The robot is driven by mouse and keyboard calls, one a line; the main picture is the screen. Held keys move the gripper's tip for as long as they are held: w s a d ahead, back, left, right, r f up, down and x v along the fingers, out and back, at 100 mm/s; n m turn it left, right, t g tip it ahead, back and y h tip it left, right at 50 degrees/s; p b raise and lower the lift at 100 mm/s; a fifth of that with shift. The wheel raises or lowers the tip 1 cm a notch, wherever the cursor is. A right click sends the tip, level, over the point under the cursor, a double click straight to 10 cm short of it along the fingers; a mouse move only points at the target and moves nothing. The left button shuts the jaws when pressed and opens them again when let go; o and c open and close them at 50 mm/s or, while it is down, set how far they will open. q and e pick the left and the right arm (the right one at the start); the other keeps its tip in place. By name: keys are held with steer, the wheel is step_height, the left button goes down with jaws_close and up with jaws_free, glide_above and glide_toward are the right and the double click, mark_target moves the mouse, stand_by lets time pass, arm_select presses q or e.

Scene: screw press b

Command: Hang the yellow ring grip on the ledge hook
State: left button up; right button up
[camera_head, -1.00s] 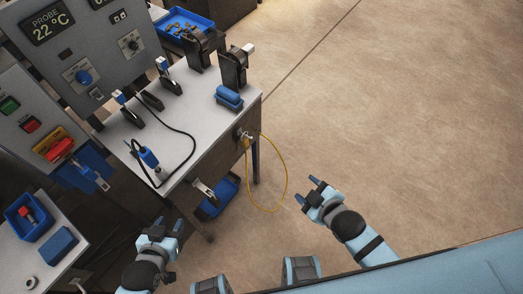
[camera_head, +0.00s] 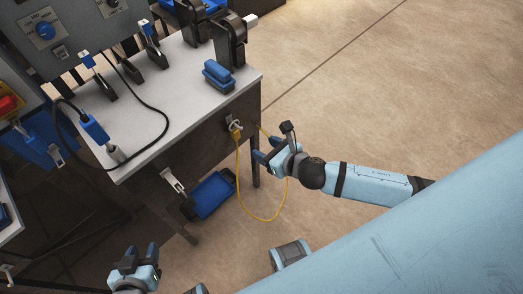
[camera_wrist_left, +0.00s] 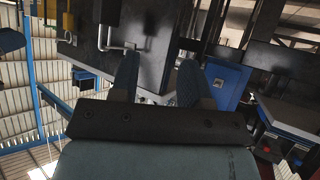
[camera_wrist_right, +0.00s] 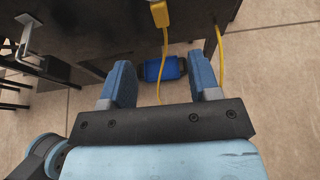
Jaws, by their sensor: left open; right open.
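A yellow grip (camera_head: 236,132) sits against the upper front side of the bench, at a small pale metal fitting (camera_head: 233,123). A thin yellow loop (camera_head: 262,218) hangs from there. In the right wrist view, the yellow grip (camera_wrist_right: 159,13) is at the top, beyond the fingers. A metal hook-like bracket (camera_head: 172,180) juts from the bench side, left of the grip; it also shows in the right wrist view (camera_wrist_right: 27,40). My right gripper (camera_head: 272,146) is open and empty, just right of the grip and overlapping the loop in view. My left gripper (camera_head: 141,252) is open and empty, low at the left.
The bench top (camera_head: 190,90) carries clamps, a blue block (camera_head: 218,74) and a blue probe (camera_head: 95,129) on a black cable. A blue bin (camera_head: 211,194) lies below the bench. Open floor (camera_head: 400,100) is to the right.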

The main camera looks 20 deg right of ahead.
mark_target(238, 134)
steer(key=b+x, duration=0.2)
steer(key=x, duration=1)
steer(key=shift+w+a+f, duration=0.1)
steer(key=shift+w+a, duration=0.05)
steer(key=shift+w, duration=0.15)
steer(key=shift+w+a+f, duration=0.15)
steer(key=shift+w, duration=0.3)
arm_select(q)
steer(key=shift+w+f, duration=0.15)
